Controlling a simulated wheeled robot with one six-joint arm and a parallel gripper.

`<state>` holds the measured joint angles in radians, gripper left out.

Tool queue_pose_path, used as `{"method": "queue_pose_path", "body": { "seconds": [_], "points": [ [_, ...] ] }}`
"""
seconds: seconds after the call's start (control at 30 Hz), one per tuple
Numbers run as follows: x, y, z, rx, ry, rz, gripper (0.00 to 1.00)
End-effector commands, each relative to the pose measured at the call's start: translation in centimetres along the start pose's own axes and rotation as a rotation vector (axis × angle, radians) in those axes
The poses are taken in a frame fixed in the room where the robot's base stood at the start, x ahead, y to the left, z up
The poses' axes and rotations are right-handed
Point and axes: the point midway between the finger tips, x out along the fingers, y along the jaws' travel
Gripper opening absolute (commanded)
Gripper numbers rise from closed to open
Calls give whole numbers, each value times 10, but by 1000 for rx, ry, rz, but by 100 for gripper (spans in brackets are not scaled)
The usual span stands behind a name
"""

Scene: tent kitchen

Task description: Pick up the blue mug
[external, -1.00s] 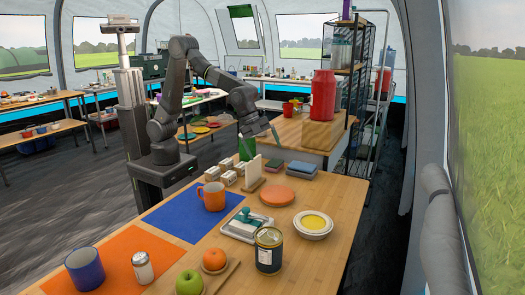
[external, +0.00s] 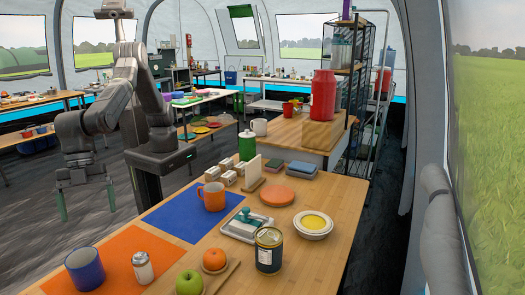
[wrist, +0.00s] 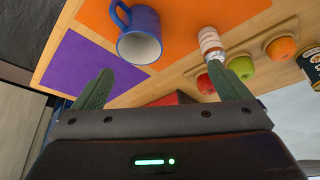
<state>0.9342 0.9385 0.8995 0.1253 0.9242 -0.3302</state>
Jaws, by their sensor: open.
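The blue mug (external: 85,268) stands on the orange mat (external: 128,262) at the near left of the table. In the wrist view the blue mug (wrist: 140,36) shows at the upper left with its white inside facing the camera and its handle toward the upper left. My gripper (external: 90,212) hangs off the left side of the table, beyond the mug and apart from it. Its green fingers (wrist: 165,88) are spread wide with nothing between them.
A salt shaker (external: 143,267) stands right of the mug. An orange mug (external: 212,196) stands on the blue mat (external: 185,222). A green apple (external: 189,283), an orange (external: 214,260) and a can (external: 268,250) are at the near edge. The floor left of the table is clear.

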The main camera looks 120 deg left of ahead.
Motion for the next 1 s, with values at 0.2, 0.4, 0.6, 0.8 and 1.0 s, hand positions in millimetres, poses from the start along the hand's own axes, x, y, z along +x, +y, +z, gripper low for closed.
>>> {"method": "queue_pose_path", "body": {
  "seconds": [0.2,0.4,0.6,0.8,1.0],
  "points": [
    [4,36,8,-19,-4,12,96],
    [37,36,8,-20,-6,11,96],
    [71,36,7,-20,-5,11,96],
    [85,36,7,-20,-3,12,96],
    [100,36,5,-20,-4,11,96]
  ]
}}
